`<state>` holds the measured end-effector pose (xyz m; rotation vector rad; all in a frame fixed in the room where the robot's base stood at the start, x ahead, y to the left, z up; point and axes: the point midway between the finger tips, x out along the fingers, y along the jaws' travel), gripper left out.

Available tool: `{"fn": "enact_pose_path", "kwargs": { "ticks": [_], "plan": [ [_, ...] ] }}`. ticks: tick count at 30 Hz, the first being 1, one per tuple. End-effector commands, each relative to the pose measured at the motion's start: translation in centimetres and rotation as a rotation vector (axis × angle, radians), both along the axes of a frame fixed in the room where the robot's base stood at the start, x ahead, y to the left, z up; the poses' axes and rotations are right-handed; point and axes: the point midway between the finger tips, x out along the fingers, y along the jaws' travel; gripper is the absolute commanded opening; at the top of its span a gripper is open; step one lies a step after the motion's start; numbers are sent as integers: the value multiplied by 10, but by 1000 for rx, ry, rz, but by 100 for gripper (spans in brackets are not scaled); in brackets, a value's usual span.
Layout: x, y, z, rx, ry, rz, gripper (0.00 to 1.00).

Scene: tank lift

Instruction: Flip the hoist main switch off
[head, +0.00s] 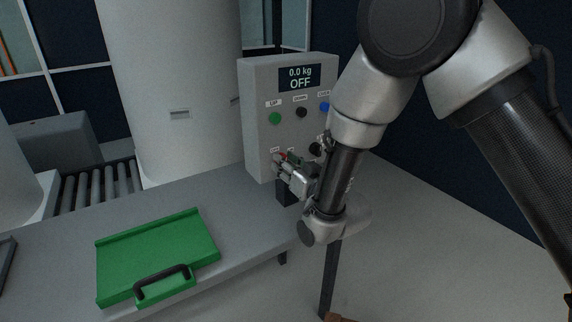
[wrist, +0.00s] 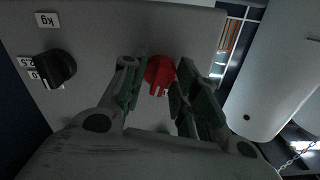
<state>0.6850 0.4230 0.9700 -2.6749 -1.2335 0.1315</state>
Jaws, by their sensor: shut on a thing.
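The grey hoist control box (head: 262,80) stands on the bench; its display (head: 300,77) reads "0.0 kg" and "OFF". The red rotary switch (wrist: 159,73) is low on its front face, and only a small red part shows in the head view (head: 282,156). My gripper (head: 282,164) is at the lower left of the panel. In the wrist view my gripper (wrist: 156,85) has its green-padded fingers on both sides of the red switch, shut on it. The fingers hide part of the panel around the switch.
A green button (head: 275,118), a black button (head: 302,112) and a blue button (head: 324,107) sit above. A black knob (wrist: 52,68) is beside the red switch. A green tray (head: 160,250) with a black handle lies on the bench (head: 235,215). A white tank (head: 170,80) stands behind.

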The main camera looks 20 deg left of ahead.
Motion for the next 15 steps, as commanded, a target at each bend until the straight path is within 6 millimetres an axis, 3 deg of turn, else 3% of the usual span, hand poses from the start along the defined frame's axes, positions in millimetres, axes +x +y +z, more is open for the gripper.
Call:
{"fn": "enact_pose_path", "kwargs": {
  "ticks": [6,15],
  "plan": [
    [0,0,0,-134,-156,0,6],
    [0,0,0,-150,-174,0,6]
  ]
}}
